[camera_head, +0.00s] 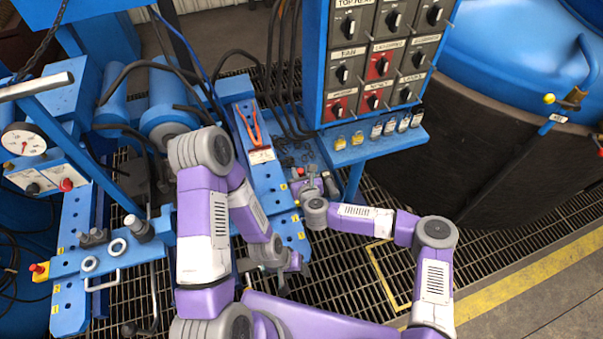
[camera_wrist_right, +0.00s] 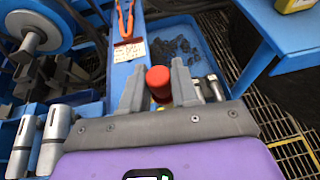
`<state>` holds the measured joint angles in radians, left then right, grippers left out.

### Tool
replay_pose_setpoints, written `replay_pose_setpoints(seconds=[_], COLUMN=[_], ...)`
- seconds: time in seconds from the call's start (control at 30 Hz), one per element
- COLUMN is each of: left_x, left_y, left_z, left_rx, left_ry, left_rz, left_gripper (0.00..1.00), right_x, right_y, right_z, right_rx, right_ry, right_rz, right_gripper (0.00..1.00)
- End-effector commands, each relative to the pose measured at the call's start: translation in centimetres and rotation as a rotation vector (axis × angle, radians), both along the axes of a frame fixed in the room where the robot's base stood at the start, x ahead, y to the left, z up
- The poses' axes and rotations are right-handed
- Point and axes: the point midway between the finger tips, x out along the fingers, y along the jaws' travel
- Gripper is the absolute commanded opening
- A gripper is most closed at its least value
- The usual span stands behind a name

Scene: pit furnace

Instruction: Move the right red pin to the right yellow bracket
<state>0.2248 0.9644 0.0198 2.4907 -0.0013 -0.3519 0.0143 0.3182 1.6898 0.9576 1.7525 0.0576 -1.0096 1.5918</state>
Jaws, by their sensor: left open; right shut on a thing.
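The red pin shows its round red top (camera_wrist_right: 158,78) between the fingers of my right gripper (camera_wrist_right: 159,90) in the wrist view. The right gripper is shut on it. A bit of yellow (camera_wrist_right: 160,99) shows just below the red top; I cannot tell whether it belongs to the pin or to a bracket. In the head view the right gripper (camera_head: 307,183) is over the blue bench, and a speck of red shows by it. My left gripper (camera_head: 285,275) is open, lower down, near the blue bench's front end. A red-topped yellow piece (camera_head: 40,270) stands at the far left.
The blue bench (camera_head: 238,88) bears orange-handled pliers (camera_head: 248,125), a paper tag (camera_head: 261,156) and a tray of dark bits (camera_wrist_right: 180,50). A blue control cabinet (camera_head: 315,60) with a padlock shelf (camera_head: 372,150) stands close on the right. Metal cylinders (camera_wrist_right: 55,125) stand left.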

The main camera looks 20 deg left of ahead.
Motion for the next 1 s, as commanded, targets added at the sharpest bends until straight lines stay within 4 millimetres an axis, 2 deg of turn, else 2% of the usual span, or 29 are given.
replay_pose_setpoints(seconds=[0.27, 1.0], left_x=[0.0, 0.0], left_y=[0.0, 0.0], left_z=[-1.0, -5.1], left_rx=[0.0, 0.0], left_ry=[0.0, 0.0], left_rz=[0.0, 0.0], left_gripper=[0.55, 0.55], right_x=[0.0, 0.1], right_y=[-0.1, -0.1], right_z=[-1.2, -6.4], right_rx=[0.0, 0.002], right_ry=[0.0, 0.0], right_rz=[-0.001, -0.002], right_gripper=[0.0, 0.0])
